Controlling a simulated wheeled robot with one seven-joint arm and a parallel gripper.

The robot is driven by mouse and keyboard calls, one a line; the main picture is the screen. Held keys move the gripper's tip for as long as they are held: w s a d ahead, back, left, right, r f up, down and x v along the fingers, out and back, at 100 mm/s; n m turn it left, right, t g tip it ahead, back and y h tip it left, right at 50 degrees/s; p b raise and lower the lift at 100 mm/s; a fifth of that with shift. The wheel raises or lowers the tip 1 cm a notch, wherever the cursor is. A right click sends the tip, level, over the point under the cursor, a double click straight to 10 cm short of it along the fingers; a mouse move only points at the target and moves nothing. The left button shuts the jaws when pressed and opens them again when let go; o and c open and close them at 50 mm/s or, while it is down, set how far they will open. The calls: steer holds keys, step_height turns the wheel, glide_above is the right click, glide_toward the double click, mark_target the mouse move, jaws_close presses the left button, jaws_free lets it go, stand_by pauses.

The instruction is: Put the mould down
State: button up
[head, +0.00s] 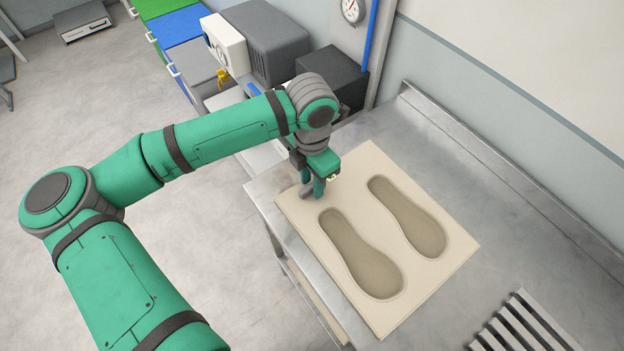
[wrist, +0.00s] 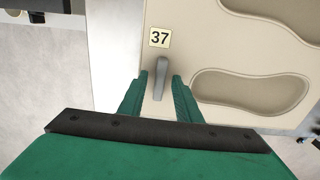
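The mould (head: 385,235) is a flat beige block with two foot-shaped hollows. It appears to lie flat on the steel table (head: 520,250), near the table's left edge. A grey handle (wrist: 161,78) stands at one end of the mould, beside a label (wrist: 159,37) reading 37. My gripper (head: 318,183) is at this handle end in the head view. In the wrist view, the green fingers of my gripper (wrist: 161,82) are on either side of the handle, with narrow gaps showing, so it looks open. The mould's underside is hidden.
A slatted metal rack (head: 522,328) lies on the table at the lower right. A dark box (head: 332,74) and a grey machine (head: 270,42) stand behind my gripper. A wall runs along the table's far side. Bare steel lies right of the mould.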

step_height(320, 180, up, 12)
steer(key=shift+r, duration=0.15)
stand_by(0.6)
